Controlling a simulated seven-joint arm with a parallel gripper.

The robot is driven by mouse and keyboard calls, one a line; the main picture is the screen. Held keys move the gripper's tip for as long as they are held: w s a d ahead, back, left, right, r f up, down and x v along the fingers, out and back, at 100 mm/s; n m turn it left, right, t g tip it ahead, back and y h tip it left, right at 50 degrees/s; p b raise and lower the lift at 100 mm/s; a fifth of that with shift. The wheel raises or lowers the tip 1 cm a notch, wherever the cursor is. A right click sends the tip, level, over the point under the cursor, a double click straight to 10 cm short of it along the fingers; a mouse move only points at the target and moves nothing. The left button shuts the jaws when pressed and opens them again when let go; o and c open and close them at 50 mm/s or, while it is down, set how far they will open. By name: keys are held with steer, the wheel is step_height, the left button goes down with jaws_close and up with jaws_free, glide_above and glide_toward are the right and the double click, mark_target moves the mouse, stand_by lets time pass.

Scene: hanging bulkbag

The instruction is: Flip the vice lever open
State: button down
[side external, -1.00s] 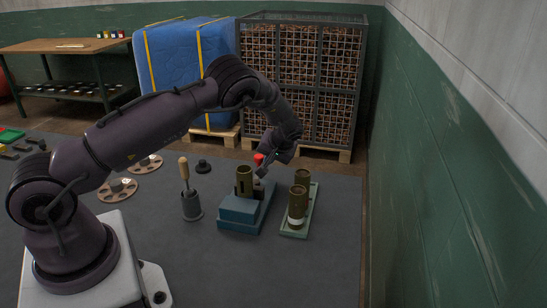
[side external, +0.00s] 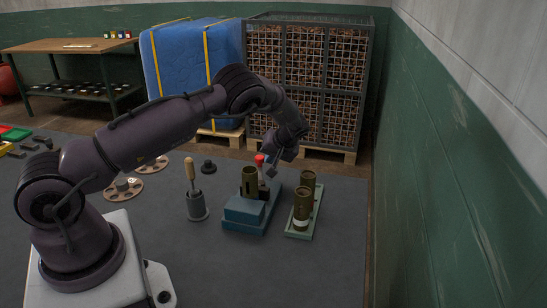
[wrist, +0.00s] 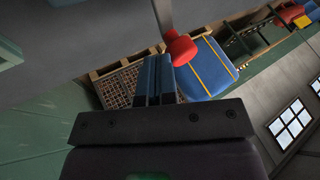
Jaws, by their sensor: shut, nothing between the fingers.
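The vice (side external: 243,211) is a blue block on the dark bench and holds an upright brass-coloured cylinder (side external: 249,181). Its lever has a red knob (side external: 260,160) and stands roughly upright behind the cylinder. In the wrist view the red knob (wrist: 180,48) is just beyond and right of my blue fingertips, with the grey lever shaft (wrist: 163,14) running to the top edge. My gripper (wrist: 158,66) is shut and empty. In the side view it is right beside the knob; I cannot tell whether they touch.
A green tray (side external: 297,235) with brass cylinders (side external: 302,207) stands right of the vice. A wooden-handled tool in a grey holder (side external: 197,206) stands left of it. A wire cage (side external: 308,80) and a blue wrapped load (side external: 188,65) stand behind. The green wall is at right.

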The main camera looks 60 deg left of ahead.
steer(key=s+a+n+g, duration=0.1)
steer(key=s+n+g, duration=0.1)
steer(key=n, duration=0.1)
steer(key=shift+a+n+h, duration=0.3)
steer(key=shift+a+h, duration=0.05)
steer(key=shift+h, duration=0.05)
steer(key=s+n+g, duration=0.1)
steer(key=s+a+n+g+h, duration=0.1)
steer(key=n, duration=0.1)
steer(key=shift+s+n+h, duration=0.1)
steer(key=shift+n+h, duration=0.2)
steer(key=s+n+h, duration=0.1)
steer(key=s+n+g+h, duration=0.1)
steer(key=n, duration=0.1)
steer(key=shift+s+a+n, duration=0.1)
steer(key=shift+s+n, duration=0.15)
steer(key=shift+n, duration=0.05)
steer(key=shift+s+d+n+g+h, duration=0.2)
steer(key=shift+s+n+h, duration=0.35)
steer(key=shift+n, duration=0.3)
steer(key=shift+s+d+n+g+h, duration=0.1)
steer(key=shift+s+n+g+h, duration=0.1)
steer(key=shift+s+n+h, duration=0.5)
steer(key=v, duration=0.7)
steer(key=shift+w+d+r, duration=0.15)
steer(key=shift+w+r, duration=0.1)
steer(key=shift+y, duration=0.25)
